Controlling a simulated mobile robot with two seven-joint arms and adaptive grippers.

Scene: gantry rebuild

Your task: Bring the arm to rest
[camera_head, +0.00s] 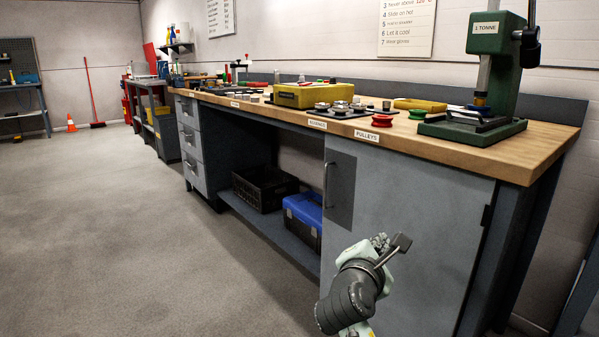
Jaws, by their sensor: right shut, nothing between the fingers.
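My right gripper (398,245) is at the lower middle right, at the end of my dark grey and pale green right arm. It is shut and empty. It is in front of the grey cabinet door of the workbench, below the bench top, and appears apart from the door. My left gripper and left arm are not in view.
The wooden workbench (480,155) runs along the wall. A green press (497,62), a yellow box (305,95) and red pulleys (382,120) stand on it. A blue toolbox (303,215) and black crate (262,188) sit below. The floor (120,220) at left is clear.

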